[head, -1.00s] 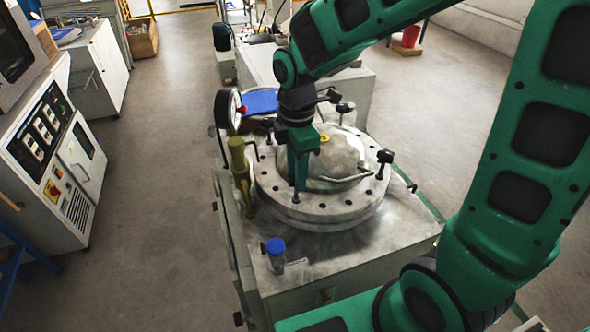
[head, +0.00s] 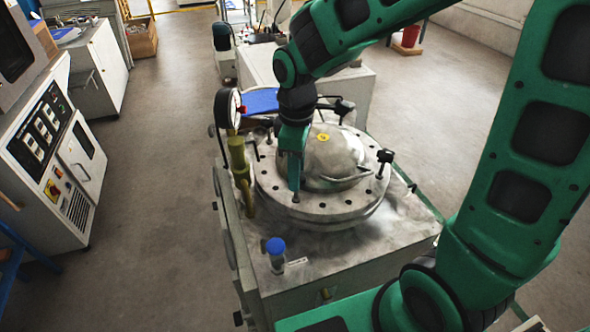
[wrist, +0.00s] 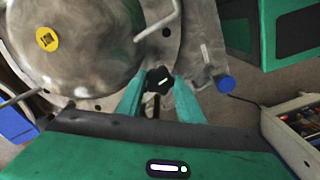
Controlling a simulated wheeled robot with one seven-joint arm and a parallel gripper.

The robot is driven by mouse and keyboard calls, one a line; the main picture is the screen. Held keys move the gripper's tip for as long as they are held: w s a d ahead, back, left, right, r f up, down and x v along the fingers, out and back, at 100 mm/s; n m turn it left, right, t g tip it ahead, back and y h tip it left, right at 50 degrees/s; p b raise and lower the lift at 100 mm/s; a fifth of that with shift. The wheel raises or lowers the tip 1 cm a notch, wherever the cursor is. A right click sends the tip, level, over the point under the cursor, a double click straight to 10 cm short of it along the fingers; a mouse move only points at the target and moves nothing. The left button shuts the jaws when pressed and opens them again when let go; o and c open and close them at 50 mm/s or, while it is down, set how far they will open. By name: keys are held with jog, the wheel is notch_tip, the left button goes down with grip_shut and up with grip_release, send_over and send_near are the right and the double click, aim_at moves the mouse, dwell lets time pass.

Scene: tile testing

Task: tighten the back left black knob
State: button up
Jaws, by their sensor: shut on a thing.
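The round metal vessel (head: 345,205) has a bolted flange and a domed lid (head: 335,150) with a yellow sticker. My gripper (head: 295,188) points down at the left side of the flange. In the wrist view its two green fingers (wrist: 158,86) are shut on a black star-shaped knob (wrist: 158,78), one finger on each side. In the head view this knob is hidden by my gripper. Another black knob (head: 385,156) stands at the right of the flange, and one more (head: 343,106) at the back.
A pressure gauge (head: 228,108) and a brass valve post (head: 240,170) stand close left of my gripper. A blue folder (head: 262,101) lies behind.

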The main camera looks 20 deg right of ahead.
jog(key=m, duration=0.6)
jog(key=shift+w+r+m, duration=0.15)
jog(key=shift+w+m, duration=0.1)
jog(key=shift+m, duration=0.05)
jog(key=m, duration=0.5)
dwell(0.4)
jog(key=o, duration=1.1)
jog(key=shift+s, duration=0.1)
jog(key=shift+c, duration=0.2)
notch_tip(320, 180, up, 11)
jog(key=shift+f, duration=0.2)
